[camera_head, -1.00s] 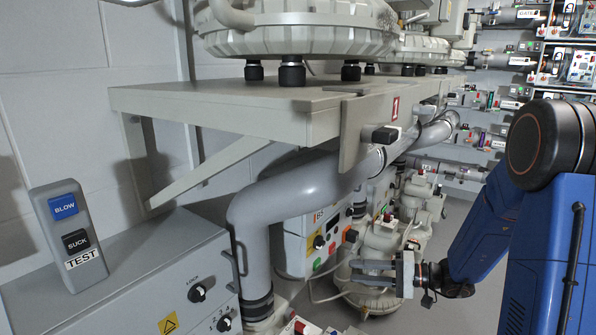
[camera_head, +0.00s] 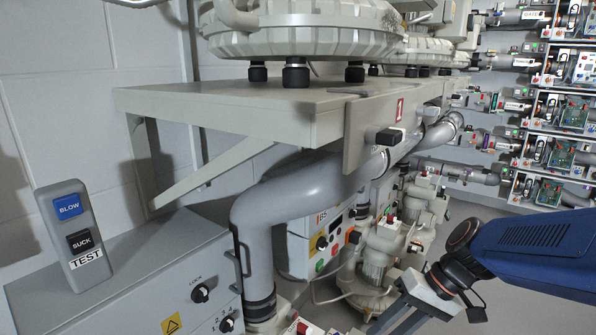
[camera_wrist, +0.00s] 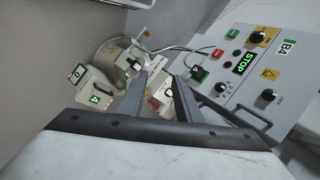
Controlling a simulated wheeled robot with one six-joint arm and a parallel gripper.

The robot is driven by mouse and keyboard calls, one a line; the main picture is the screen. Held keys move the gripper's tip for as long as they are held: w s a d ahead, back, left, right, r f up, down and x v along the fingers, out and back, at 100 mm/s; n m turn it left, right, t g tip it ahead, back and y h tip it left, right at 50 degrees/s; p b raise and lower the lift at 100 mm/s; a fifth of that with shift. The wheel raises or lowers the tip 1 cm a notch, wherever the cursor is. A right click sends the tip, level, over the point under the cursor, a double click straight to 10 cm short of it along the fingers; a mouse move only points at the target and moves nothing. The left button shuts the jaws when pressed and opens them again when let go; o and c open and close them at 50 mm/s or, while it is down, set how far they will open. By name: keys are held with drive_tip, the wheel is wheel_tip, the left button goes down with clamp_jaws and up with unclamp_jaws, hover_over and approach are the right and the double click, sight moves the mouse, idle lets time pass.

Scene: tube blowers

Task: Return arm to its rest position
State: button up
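My gripper (camera_head: 390,325) is at the lower middle of the head view, right of the grey pipe. Its fingers point down and left, and their tips are near or past the frame's lower edge. In the wrist view, its two dark fingers (camera_wrist: 160,75) stand apart with nothing between them, so it is open. My blue arm link comes in from the right edge of the head view.
A grey bench (camera_head: 230,105) carries ribbed machines (camera_head: 300,35). A thick grey pipe (camera_head: 300,190) bends beneath it. A BLOW/SUCK switch box (camera_head: 75,235) stands at left. The wrist view shows a B4 control panel (camera_wrist: 250,75). Equipment racks (camera_head: 560,115) line the back right.

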drive_tip(key=s+d+r+t+h, duration=0.4)
drive_tip(key=s+d+r+h, duration=0.1)
drive_tip(key=d, duration=0.5)
drive_tip(key=shift+s+d+t+h, duration=0.15)
drive_tip(key=shift+s+t+h, duration=0.25)
drive_tip(key=shift+s+h, duration=0.5)
